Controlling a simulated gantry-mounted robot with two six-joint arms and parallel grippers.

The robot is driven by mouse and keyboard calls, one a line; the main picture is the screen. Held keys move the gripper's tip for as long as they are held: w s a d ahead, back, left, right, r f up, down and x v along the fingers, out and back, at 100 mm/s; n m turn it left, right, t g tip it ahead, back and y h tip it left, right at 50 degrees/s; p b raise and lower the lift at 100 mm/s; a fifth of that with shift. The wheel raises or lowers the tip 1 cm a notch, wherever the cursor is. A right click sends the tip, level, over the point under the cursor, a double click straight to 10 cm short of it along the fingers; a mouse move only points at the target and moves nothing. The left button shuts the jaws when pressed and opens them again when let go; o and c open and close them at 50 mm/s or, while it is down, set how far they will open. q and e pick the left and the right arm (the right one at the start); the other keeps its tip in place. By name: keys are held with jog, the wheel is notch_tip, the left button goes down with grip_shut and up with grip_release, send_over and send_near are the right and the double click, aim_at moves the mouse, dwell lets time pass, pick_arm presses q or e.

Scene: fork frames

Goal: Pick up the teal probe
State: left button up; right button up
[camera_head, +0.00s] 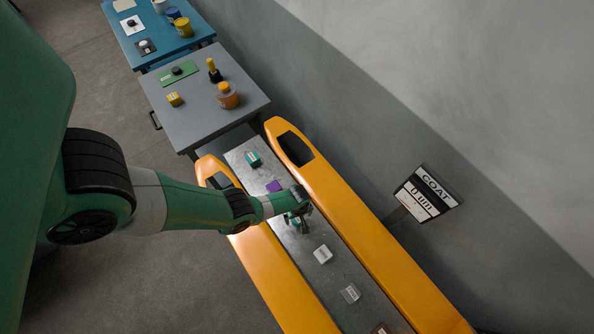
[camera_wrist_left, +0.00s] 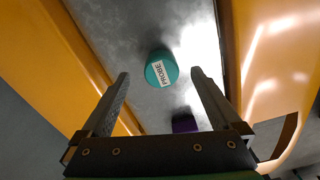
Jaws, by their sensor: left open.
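The teal probe (camera_wrist_left: 158,68) shows in the left wrist view as a round teal piece with a white label reading PROBE. It lies on the grey metal strip (camera_wrist_left: 115,35) between two orange rails. My left gripper (camera_wrist_left: 158,75) is open, with one finger on each side of the probe in that view and no visible contact. My right gripper is not in view.
A purple piece (camera_wrist_left: 184,122) lies close to the probe. The orange rails (camera_head: 365,235) flank the strip. A sign (camera_head: 428,193) stands right.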

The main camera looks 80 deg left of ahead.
aim_at(297, 219)
pick_arm(q)
jog(key=f+b, duration=0.5)
jog(key=shift+s+a+f, duration=0.1)
jog(key=shift+a+f, duration=0.1)
jog(key=shift+a, duration=0.15)
jog(key=shift+r, duration=0.2)
jog(key=c, duration=1.5)
